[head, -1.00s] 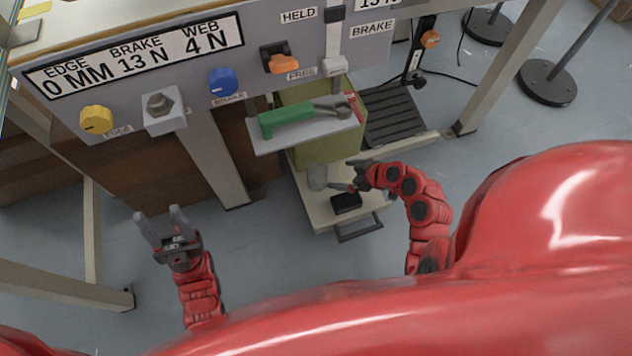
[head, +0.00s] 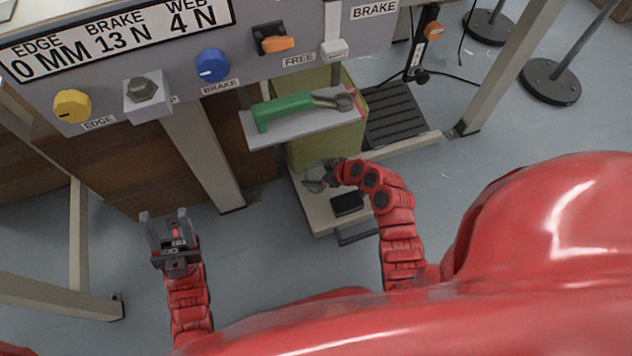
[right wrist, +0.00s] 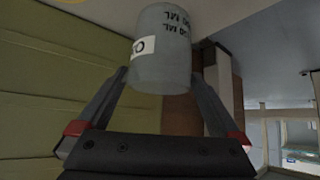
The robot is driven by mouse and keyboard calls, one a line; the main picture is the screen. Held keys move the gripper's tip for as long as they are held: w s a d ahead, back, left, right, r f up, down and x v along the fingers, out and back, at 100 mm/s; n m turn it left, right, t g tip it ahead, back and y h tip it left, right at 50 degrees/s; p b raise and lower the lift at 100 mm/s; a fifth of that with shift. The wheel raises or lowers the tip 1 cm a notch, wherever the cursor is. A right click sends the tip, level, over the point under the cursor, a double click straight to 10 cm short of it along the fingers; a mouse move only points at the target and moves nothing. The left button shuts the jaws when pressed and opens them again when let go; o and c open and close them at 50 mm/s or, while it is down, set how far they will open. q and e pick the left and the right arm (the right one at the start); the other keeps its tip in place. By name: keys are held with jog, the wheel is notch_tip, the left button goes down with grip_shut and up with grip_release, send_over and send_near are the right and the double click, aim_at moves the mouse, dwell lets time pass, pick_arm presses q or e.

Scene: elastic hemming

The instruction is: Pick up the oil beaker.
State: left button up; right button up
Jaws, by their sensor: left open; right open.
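The oil beaker (right wrist: 162,55) is a grey, cloudy cylinder with a white label and ML marks in the right wrist view. My right gripper (right wrist: 160,85) is open, with its fingers on either side of the beaker's near end; I cannot tell whether they touch it. In the head view my right gripper (head: 318,177) is over the low shelf (head: 325,216) and largely covers the beaker. My left gripper (head: 168,228) is open and empty over the floor at the left.
A black block (head: 347,204) lies on the low shelf close to my right gripper. A small ledge (head: 268,139) holding a green-handled tool (head: 288,106) is above, in front of an olive green box (head: 335,146). A knob panel (head: 190,84) stands behind. Open floor lies in front.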

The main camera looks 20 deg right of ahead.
jog(key=c, duration=1.5)
jog(key=shift+r, duration=0.2)
jog(key=shift+c, duration=0.2)
